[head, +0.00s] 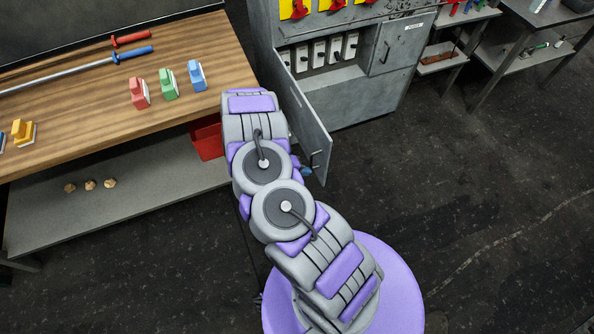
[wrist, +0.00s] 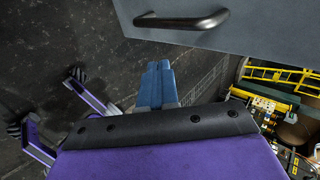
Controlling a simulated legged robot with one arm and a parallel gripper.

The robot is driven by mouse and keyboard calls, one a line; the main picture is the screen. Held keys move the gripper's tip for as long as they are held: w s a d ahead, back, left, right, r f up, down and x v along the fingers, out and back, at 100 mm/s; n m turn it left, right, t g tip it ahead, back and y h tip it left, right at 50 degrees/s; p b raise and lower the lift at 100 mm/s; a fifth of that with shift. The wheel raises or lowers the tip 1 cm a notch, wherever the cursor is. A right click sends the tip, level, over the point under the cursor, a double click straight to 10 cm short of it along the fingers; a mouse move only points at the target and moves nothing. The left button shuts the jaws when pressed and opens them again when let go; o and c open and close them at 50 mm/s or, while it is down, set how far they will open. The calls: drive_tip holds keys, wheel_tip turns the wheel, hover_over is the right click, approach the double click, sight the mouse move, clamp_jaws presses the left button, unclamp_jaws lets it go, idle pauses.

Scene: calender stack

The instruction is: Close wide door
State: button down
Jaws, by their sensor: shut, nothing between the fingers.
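The wide door (head: 300,118) is a grey panel hinged at the left of the grey cabinet (head: 345,98). It stands swung open, and white switch units show inside the cabinet. Its dark handle (head: 314,160) is near the free edge. In the wrist view the door (wrist: 255,30) fills the top, with the handle (wrist: 183,20) on its face. My gripper (wrist: 158,68) has blue fingers, shut and empty, just below the door's edge in that view. In the head view the blue fingertips (head: 306,171) show beside the door's lower free end; contact cannot be told.
A smaller door (head: 387,44) at the cabinet's right is shut. A wooden workbench (head: 80,105) with coloured blocks and rods stands left, with a red bin (head: 207,140) below. Shelves (head: 440,60) stand at the right. The dark floor right of the open door is clear.

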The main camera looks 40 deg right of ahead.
sight(325, 170)
drive_tip(key=shift+s+d+f+b, duration=0.25)
drive_tip(key=shift+d+f, duration=0.15)
drive_tip(key=shift+d, duration=0.6)
drive_tip(key=shift+s+d+f+b, duration=0.2)
drive_tip(key=shift+d+f, duration=0.25)
drive_tip(key=shift+d, duration=0.6)
drive_tip(key=shift+s+d+f+b, duration=0.15)
drive_tip(key=shift+s+d+f, duration=0.2)
drive_tip(key=shift+d, duration=0.65)
